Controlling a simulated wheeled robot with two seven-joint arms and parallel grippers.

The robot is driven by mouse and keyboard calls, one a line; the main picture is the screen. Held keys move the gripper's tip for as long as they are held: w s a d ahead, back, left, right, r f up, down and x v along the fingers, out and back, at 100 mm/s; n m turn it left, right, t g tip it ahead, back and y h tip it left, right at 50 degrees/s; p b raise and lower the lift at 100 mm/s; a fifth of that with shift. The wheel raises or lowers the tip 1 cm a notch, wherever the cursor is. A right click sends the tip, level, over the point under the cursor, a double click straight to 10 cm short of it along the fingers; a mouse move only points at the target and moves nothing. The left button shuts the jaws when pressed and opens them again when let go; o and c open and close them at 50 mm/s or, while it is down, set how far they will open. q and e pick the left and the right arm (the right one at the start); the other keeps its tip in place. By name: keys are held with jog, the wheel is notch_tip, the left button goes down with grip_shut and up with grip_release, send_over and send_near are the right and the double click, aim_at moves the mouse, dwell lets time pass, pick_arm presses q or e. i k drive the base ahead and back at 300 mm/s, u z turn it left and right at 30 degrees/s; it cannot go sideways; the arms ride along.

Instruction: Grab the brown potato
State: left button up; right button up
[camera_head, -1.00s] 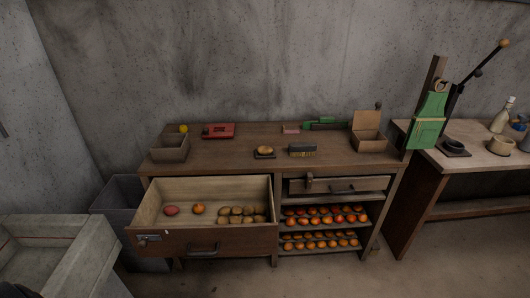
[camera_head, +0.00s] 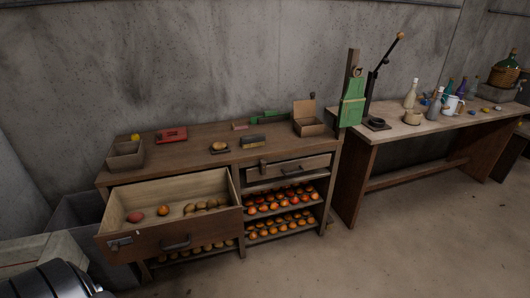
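Several brown potatoes (camera_head: 206,205) lie in the right part of the open drawer (camera_head: 178,240), at the left of the wooden workbench (camera_head: 184,150). A reddish potato-like item (camera_head: 135,217) and an orange round item (camera_head: 163,210) lie to their left in the same drawer. A brown, potato-like item (camera_head: 219,146) rests on a small dark plate on the bench top. A dark and silver part of my own body shows at the bottom left corner. Neither gripper can be made out in the view.
Shelves under the bench's right side hold several orange-red fruits (camera_head: 284,196). A shut drawer (camera_head: 288,166) sits above them. A grey bin stands left of the bench. A second table (camera_head: 440,123) with bottles stands at the right. The floor in front is clear.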

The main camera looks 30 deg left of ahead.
aim_at(217, 146)
jog(key=z, duration=0.35)
jog(key=i, duration=1.85)
jog(key=u, duration=1.05)
jog(key=i, duration=1)
jog(key=u, duration=1)
